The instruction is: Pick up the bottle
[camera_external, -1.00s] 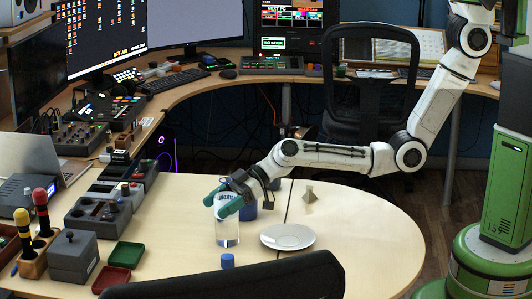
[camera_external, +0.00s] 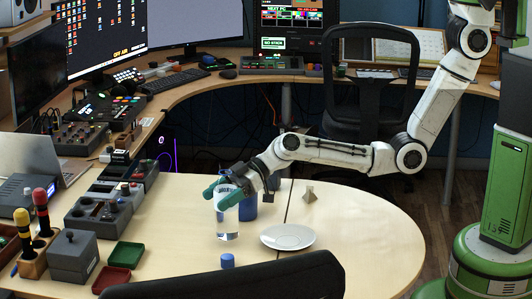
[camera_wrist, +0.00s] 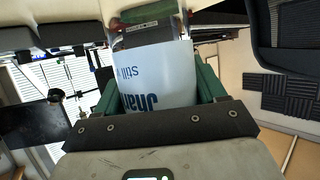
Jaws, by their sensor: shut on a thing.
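The bottle (camera_external: 228,226) is clear with a white label and blue print. It is upright over the light wood table (camera_external: 350,240), with its base seemingly just above the top. My gripper (camera_external: 226,194), with green fingers, is shut around its upper part from the right. In the wrist view the bottle's label (camera_wrist: 157,80) fills the space between the green fingers. Part of the bottle's upper half is hidden by the fingers in the external view.
A blue cylinder (camera_external: 248,209) stands close behind the bottle. A white plate (camera_external: 288,236) lies to the right and a small blue object (camera_external: 227,261) in front. A small grey-brown piece (camera_external: 309,194) sits farther back. Control boxes (camera_external: 98,212) line the left. The table's right side is clear.

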